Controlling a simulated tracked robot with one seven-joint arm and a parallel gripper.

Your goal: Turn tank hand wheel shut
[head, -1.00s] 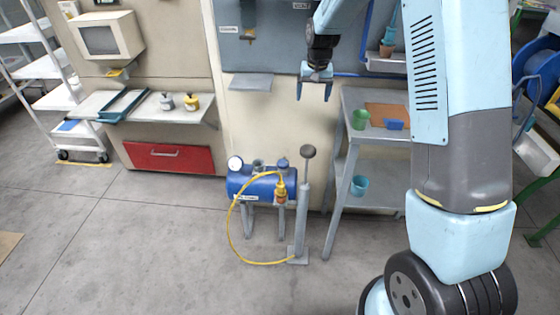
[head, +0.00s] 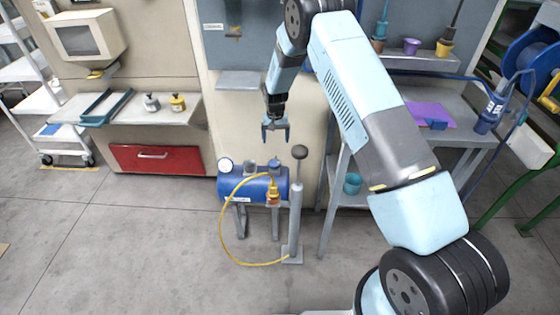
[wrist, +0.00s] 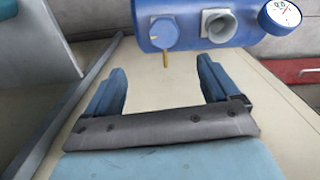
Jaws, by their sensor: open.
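The blue tank (head: 231,188) stands low on legs against the wall in the head view, and its side shows at the top of the wrist view (wrist: 190,7). A blue round hand wheel (head: 275,163) sits on its right end.
A gauge (head: 226,165) and a grey port (wrist: 217,24) sit beside the wheel. A grey post with a round knob (head: 299,152) rises close at the right. A yellow hose (head: 222,215) loops in front. A grey shelf (head: 240,79) juts from the wall; open floor lies in front.

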